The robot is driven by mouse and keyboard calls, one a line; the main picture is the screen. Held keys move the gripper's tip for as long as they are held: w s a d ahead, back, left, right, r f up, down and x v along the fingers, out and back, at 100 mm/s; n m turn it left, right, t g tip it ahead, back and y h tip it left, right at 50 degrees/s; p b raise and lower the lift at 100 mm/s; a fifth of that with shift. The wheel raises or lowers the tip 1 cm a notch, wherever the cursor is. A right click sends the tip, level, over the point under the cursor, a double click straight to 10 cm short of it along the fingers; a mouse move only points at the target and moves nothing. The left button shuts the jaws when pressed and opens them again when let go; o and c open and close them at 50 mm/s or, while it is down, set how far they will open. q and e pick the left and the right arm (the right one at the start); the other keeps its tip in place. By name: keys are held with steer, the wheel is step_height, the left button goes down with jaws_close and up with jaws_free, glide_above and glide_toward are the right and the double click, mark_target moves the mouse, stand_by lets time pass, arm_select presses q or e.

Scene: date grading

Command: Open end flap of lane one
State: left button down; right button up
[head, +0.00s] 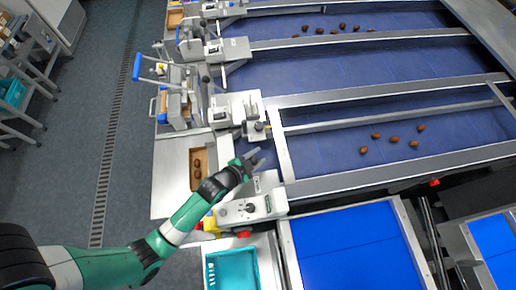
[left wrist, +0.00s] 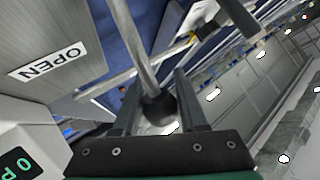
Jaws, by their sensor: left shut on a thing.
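My left gripper (head: 256,158) reaches in from the lower left to the end of the nearest lane (head: 340,149). In the left wrist view its two fingers (left wrist: 157,88) are shut around a black ball knob (left wrist: 158,108) on the end of a metal lever rod (left wrist: 138,45). A panel beside the lever carries an OPEN label (left wrist: 47,62). In the head view a pale flap bar (head: 284,150) crosses the lane's end, just right of my gripper. My gripper hides the knob in the head view. My right gripper is not in view.
Several brown dates (head: 394,139) lie on the blue belt, away from the flap. A white control box (head: 252,208) stands just below my gripper. A teal tray (head: 231,270) and a wooden-bottomed compartment (head: 198,169) lie nearby.

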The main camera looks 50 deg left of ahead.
arm_select(q)
steer(key=shift+s+f, duration=0.3)
steer(key=shift+f, duration=0.25)
steer(key=c, duration=0.8)
jaws_free()
steer(key=shift+a, duration=0.1)
steer(key=shift+c, duration=0.2)
steer(key=shift+o, duration=1.2)
steer(key=shift+s, duration=0.25)
steer(key=shift+o, duration=0.7)
steer(key=shift+w+r, duration=0.15)
steer(key=shift+w, duration=0.05)
steer(key=shift+s+r, duration=0.15)
steer(key=shift+r, duration=0.1)
steer(key=p+v, duration=0.1)
steer(key=v, duration=1)
